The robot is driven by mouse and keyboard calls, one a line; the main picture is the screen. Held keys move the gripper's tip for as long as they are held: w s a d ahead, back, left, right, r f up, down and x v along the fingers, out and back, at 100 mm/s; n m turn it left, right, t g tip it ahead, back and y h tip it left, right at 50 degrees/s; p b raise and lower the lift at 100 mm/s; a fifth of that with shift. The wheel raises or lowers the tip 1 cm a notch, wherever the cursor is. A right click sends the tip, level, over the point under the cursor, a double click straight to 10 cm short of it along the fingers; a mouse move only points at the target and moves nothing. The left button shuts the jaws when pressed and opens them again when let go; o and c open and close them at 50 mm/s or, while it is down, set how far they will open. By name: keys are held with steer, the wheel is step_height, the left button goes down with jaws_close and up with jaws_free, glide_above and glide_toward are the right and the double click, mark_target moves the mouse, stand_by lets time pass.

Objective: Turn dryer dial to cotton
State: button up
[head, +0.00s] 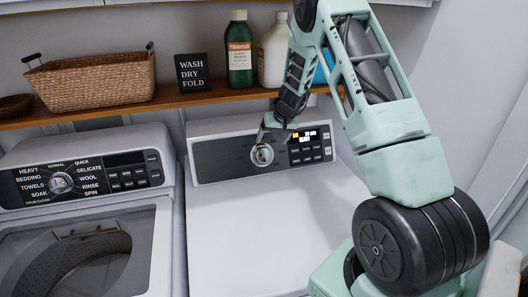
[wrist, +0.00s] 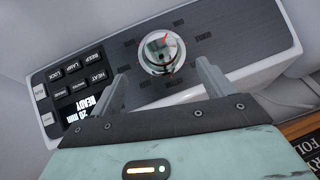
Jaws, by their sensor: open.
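The dryer is the right machine in the head view, with a dark control panel (head: 222,157) on its sloped top. Its round silver dial (head: 262,155) also shows in the wrist view (wrist: 162,54), with a red pointer mark at its upper right there. Dark labels ring the dial, too faint to read, so I cannot tell which one the mark meets. My gripper (wrist: 163,82) is open in front of the panel. Its two fingers point toward the dial, one to either side in the picture, and appear short of it. In the head view my gripper (head: 268,136) partly covers the panel.
The dryer's buttons (wrist: 78,87) and lit display (wrist: 93,108) sit beside the dial. The washer dial (head: 60,183) is on the left machine. A wooden shelf (head: 200,99) above holds a basket (head: 95,80), sign (head: 192,73) and green bottle (head: 239,52), close to my arm.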

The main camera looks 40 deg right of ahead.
mark_target(265, 155)
steer(key=p+x, duration=0.3)
steer(key=x, duration=0.7)
steer(key=c, duration=1)
